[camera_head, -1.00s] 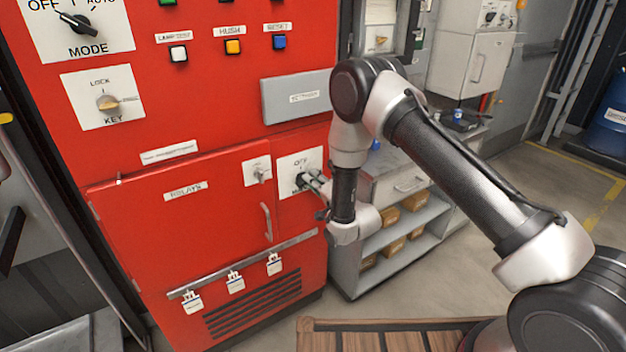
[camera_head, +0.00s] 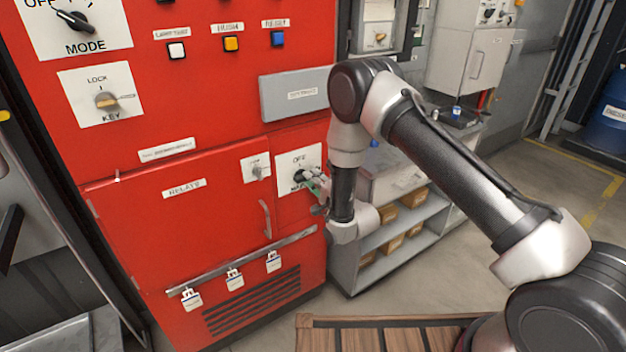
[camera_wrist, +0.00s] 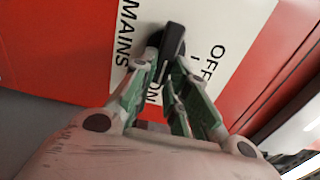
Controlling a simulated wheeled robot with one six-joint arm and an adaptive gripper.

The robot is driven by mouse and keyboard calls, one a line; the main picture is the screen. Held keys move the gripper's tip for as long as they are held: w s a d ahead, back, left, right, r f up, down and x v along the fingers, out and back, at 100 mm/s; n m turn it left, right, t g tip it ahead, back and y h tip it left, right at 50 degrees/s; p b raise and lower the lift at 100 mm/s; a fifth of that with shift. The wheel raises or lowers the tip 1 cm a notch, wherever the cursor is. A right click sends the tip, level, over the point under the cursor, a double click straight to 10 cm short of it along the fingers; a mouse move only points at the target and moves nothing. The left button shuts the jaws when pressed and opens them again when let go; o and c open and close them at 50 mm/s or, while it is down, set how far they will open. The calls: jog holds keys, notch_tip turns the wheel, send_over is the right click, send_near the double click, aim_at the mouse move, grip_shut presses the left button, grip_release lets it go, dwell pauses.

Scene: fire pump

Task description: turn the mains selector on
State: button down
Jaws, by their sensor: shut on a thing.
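The mains selector is a black rotary knob (camera_wrist: 172,42) on a white plate (camera_wrist: 205,25) marked OFF, ON and MAINS in the wrist view. In the head view the same plate (camera_head: 291,158) sits on the lower right of the red cabinet. My gripper (camera_wrist: 168,84) has its green-sided fingers closed on the knob's handle. In the head view my gripper (camera_head: 318,188) reaches the knob from the right. The fingers and handle partly cover the ON mark. The knob's exact position is hard to read.
The red cabinet (camera_head: 120,235) has a small switch plate (camera_head: 256,168) left of the selector and a door handle (camera_head: 266,219) below it. A grey shelf unit (camera_head: 345,275) with boxes stands just right. A wooden platform (camera_head: 360,338) lies in front.

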jog(key=c, duration=1.4)
grip_release()
jog(key=v, duration=1.2)
